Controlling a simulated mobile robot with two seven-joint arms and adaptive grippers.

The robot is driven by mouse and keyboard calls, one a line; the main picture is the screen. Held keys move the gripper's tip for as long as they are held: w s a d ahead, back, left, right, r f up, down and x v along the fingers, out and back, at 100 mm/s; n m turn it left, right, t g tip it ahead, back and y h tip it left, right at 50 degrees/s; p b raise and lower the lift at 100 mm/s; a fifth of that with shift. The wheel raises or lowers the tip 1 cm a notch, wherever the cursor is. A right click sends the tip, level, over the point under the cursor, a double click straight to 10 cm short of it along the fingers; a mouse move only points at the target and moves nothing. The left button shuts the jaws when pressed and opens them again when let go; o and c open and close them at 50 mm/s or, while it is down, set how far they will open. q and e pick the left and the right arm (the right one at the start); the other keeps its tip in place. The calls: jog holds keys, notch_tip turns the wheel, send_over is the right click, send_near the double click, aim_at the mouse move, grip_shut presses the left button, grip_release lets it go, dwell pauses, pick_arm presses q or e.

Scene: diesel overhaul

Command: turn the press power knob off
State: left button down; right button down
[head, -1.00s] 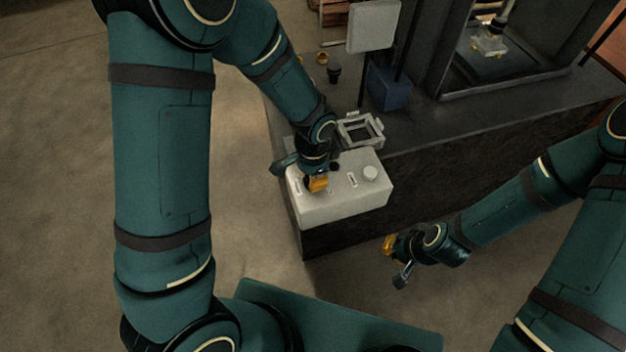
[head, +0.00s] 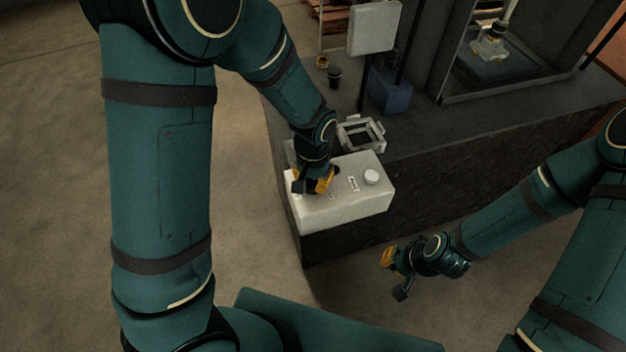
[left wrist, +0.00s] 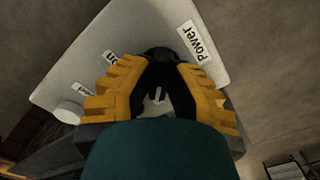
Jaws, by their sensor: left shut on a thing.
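The pale control box (head: 345,208) sits on the corner of the dark bench. My left gripper (head: 314,188) points down onto its top, at the left end. In the left wrist view the gripper (left wrist: 157,90) has its yellow-padded fingers closed around the black power knob (left wrist: 160,52), beside the label "Power" (left wrist: 197,40). The fingers hide much of the knob, and I cannot read its setting. My right gripper (head: 395,272) hangs empty in front of the bench, fingers apart.
A white round button (head: 371,177) stands at the right of the box top. Behind the box is a grey square frame (head: 361,133). Further back are a blue block (head: 389,92), a pale panel (head: 374,27) and the press. The floor left of the bench is clear.

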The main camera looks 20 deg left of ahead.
aim_at(313, 182)
pick_arm(q)
jog(key=shift+s+f, duration=0.1)
dwell(0.4)
jog(key=c, duration=0.9)
grip_release()
notch_tip(313, 182, up, 12)
jog(key=shift+r, duration=0.1)
